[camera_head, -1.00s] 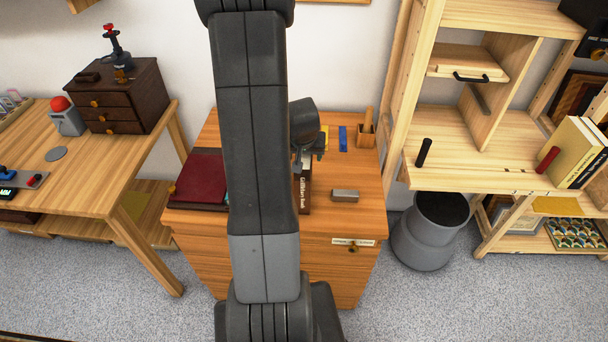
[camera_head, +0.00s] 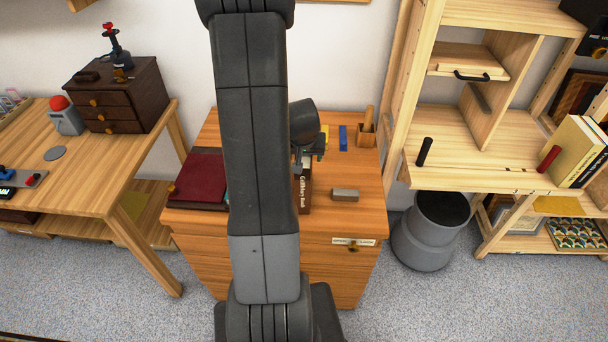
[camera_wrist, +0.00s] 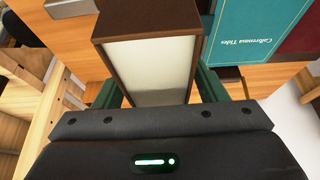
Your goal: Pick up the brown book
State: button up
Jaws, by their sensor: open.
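The brown book (camera_head: 304,190) stands on the wooden cabinet top, with pale lettering on its spine, partly hidden by my arm and gripper in the head view. In the wrist view the brown book (camera_wrist: 150,22) shows its cover edges and pale page block close up. My gripper (camera_wrist: 160,90) is open, with one dark green finger on each side of the book. I cannot tell whether either finger touches it. In the head view my gripper (camera_head: 309,153) is at the far end of the book.
A grey block (camera_head: 345,195) lies to the brown book's right. A wooden pen holder (camera_head: 366,134) and blue strip (camera_head: 343,138) are behind. A shelf unit (camera_head: 470,165) stands right.

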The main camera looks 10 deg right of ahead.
grip_shut()
dwell(0.4)
jog(key=shift+r, duration=0.1)
